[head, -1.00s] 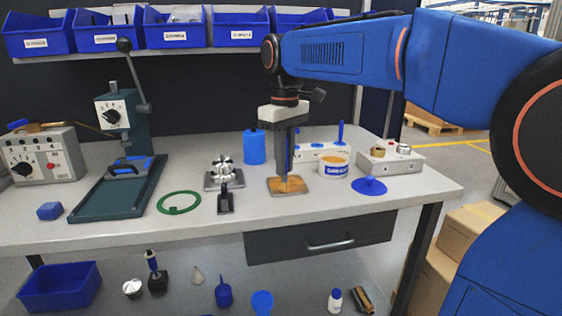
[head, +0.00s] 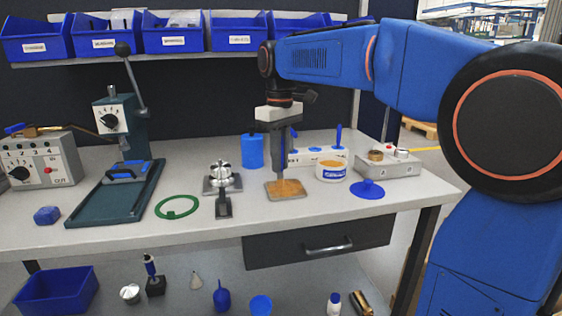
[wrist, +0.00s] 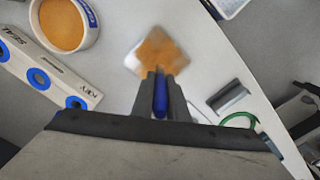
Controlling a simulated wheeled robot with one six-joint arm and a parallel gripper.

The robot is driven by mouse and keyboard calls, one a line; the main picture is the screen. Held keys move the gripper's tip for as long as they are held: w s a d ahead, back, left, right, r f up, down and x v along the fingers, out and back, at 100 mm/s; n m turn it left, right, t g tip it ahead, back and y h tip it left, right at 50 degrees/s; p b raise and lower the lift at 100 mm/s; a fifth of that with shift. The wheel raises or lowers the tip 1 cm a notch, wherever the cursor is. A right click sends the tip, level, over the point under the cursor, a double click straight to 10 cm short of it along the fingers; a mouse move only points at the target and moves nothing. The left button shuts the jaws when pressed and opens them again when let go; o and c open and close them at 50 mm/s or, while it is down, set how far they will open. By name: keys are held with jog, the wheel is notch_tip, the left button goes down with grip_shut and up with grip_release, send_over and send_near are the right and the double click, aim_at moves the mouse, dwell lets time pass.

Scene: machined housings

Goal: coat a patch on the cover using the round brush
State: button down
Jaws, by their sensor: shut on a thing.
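The cover (head: 270,194) is a small square plate lying flat on the bench, with orange-brown coating over its middle and paler grey edges. It also shows in the wrist view (wrist: 133,60), with orange across it and pale corners. My gripper (head: 280,172) points straight down above the cover. It is shut on the round brush, whose blue handle (wrist: 160,95) shows between the fingers in the wrist view. The brush's tip is at or just above the cover; contact is not clear. A white tub (head: 332,176) of orange paste stands open just right of the cover.
A white holder (head: 306,158) with blue-ringed holes stands behind the tub. A blue lid (head: 367,190) lies to the right. A metal fixture (head: 222,184), a green ring (head: 177,207) and a lever press (head: 122,140) stand left. The bench's front strip is clear.

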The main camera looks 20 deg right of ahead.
jog(key=shift+w+d, duration=0.1)
jog(key=shift+w, duration=1.65)
jog(key=shift+d, duration=0.6)
jog(key=shift+s+a, duration=0.15)
jog(key=shift+s, duration=3.9)
jog(key=shift+d, duration=0.55)
jog(key=shift+w+d, duration=0.15)
jog(key=shift+w, duration=1.85)
jog(key=shift+w+d, duration=0.1)
jog(key=shift+w, duration=1.9)
jog(key=shift+d, duration=0.6)
jog(key=shift+s+a, duration=0.15)
jog(key=shift+s, duration=1.9)
jog(key=shift+s+a, duration=0.1)
jog(key=shift+s, duration=1.9)
jog(key=shift+w+d, duration=0.15)
jog(key=shift+w, duration=2)
